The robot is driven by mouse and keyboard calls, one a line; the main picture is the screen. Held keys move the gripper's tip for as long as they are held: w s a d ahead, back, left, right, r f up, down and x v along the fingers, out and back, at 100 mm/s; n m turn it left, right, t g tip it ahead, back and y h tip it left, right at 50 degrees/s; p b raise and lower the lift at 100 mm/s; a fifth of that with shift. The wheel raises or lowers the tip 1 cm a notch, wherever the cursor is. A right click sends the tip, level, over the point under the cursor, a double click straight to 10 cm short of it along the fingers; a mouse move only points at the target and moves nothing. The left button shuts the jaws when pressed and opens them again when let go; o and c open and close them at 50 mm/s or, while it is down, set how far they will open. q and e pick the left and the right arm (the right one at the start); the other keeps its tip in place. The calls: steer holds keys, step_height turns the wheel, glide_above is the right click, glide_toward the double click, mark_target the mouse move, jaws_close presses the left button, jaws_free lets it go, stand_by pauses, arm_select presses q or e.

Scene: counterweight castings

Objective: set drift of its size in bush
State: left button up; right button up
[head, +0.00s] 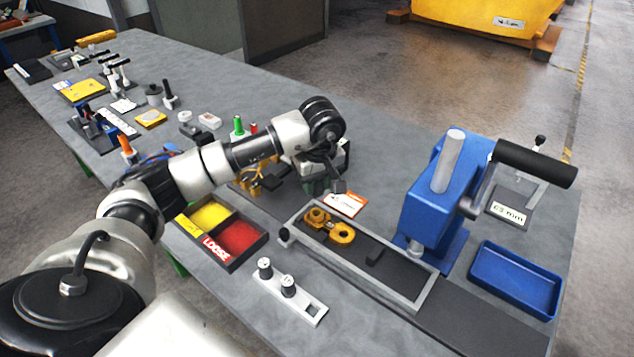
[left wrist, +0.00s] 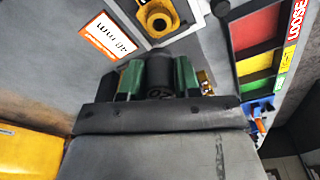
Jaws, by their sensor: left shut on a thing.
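My left gripper (head: 322,186) hangs above the bench, just behind a grey-framed tray (head: 398,290). In the left wrist view its green-padded fingers (left wrist: 158,80) are shut on a dark cylinder, which looks like a drift (left wrist: 160,72). The head view mostly hides this cylinder. A yellow bush (head: 317,217) sits in the tray's left part, with a second yellow piece (head: 342,234) beside it. A bush also shows ahead of the fingers in the left wrist view (left wrist: 158,20), apart from the cylinder. Two black-topped drifts (head: 265,267) (head: 288,286) stand in a white rack (head: 312,312). My right gripper is out of view.
A blue press (head: 430,205) with a black-gripped lever stands right of the tray. A blue bin (head: 514,280) is at the right. A yellow-and-red box marked LOOSE (head: 232,262) lies left of the tray. A white-and-orange card (head: 346,204) lies behind it.

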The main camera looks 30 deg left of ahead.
arm_select(q)
steer(key=shift+f+b, duration=0.55)
steer(key=shift+f, duration=0.3)
step_height(320, 180, down, 3)
steer(key=b, duration=0.2)
steer(key=shift+b, duration=0.3)
steer(key=shift+f, duration=0.1)
steer(key=shift+b, duration=0.55)
stand_by(0.4)
steer(key=shift+f+b, duration=0.75)
steer(key=shift+f, duration=0.2)
stand_by(0.8)
steer(key=o, duration=1)
steer(key=shift+s, duration=0.1)
